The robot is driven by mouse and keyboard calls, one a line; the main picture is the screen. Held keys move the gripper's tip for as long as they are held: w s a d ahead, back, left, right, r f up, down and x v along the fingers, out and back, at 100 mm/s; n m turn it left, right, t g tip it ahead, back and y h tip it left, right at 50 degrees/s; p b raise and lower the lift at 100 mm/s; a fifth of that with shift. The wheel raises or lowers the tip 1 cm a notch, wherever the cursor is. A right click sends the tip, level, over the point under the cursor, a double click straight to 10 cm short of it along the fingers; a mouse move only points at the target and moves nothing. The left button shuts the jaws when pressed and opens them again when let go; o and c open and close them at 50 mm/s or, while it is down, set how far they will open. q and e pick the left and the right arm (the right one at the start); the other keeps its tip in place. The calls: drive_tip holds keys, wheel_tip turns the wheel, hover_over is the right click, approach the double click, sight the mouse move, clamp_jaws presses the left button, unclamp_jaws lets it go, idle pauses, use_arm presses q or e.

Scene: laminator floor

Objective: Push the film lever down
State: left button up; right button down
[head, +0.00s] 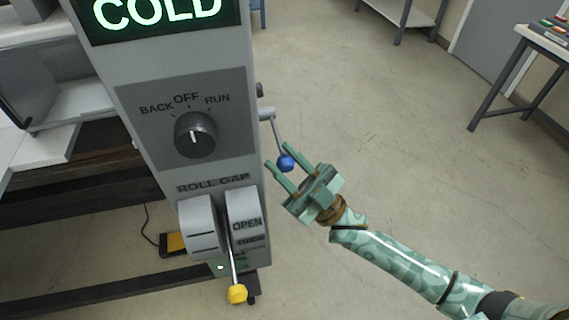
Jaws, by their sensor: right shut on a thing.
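A grey lever (277,130) with a blue ball knob (286,163) stands out from the right side of the machine's control column, its arm slanting down to the knob. No label shows beside it; it appears to be the film lever. My right gripper (278,156) reaches in from the lower right, its two green fingers on either side of the blue knob and shut on it. My left gripper is not in view.
The control column (247,167) carries a dial (195,134) pointing near OFF, a lit COLD display (155,12) and a yellow-knobbed roll gap lever (237,293). A table (548,42) stands at the far right. The floor (400,130) right of the column is clear.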

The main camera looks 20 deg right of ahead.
drive_tip(key=shift+f, duration=0.15)
drive_tip(key=c, duration=1.4)
unclamp_jaws()
drive_tip(key=b+v, duration=0.2)
drive_tip(key=v, duration=1.4)
drive_tip(key=shift+d+f, duration=0.1)
drive_tip(key=shift+f, duration=0.1)
